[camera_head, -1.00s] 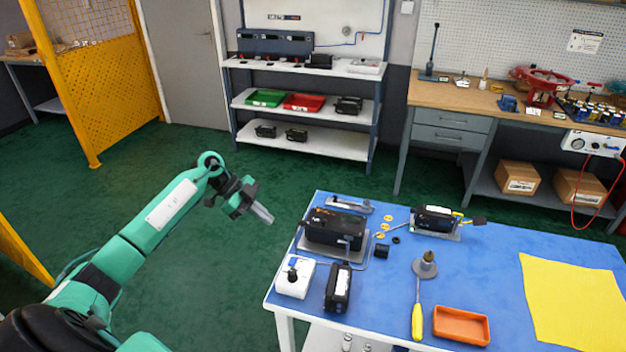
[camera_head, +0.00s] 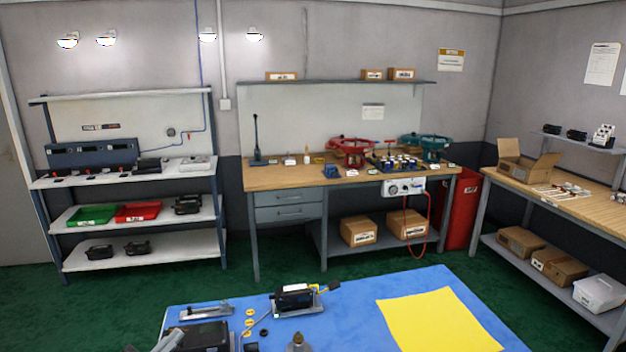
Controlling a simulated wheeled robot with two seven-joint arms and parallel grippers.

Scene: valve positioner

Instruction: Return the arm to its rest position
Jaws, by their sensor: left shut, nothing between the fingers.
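My left gripper (camera_head: 168,341) shows only in part at the bottom edge of the head view, low on the left. Its grey fingers are together, with nothing seen between them. They appear at the left side of the blue-topped table (camera_head: 350,304), just left of a black positioner (camera_head: 206,336) that the bottom edge cuts off. I cannot tell how high the fingers are above the table. The rest of the left arm is out of view. My right gripper is not in view.
A second black device (camera_head: 293,297) and a yellow sheet (camera_head: 439,321) lie on the blue table. Behind stand a shelf rack (camera_head: 140,252), a wooden workbench (camera_head: 290,180) and a right-hand bench (camera_head: 590,207). Green floor (camera_head: 250,285) lies clear between.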

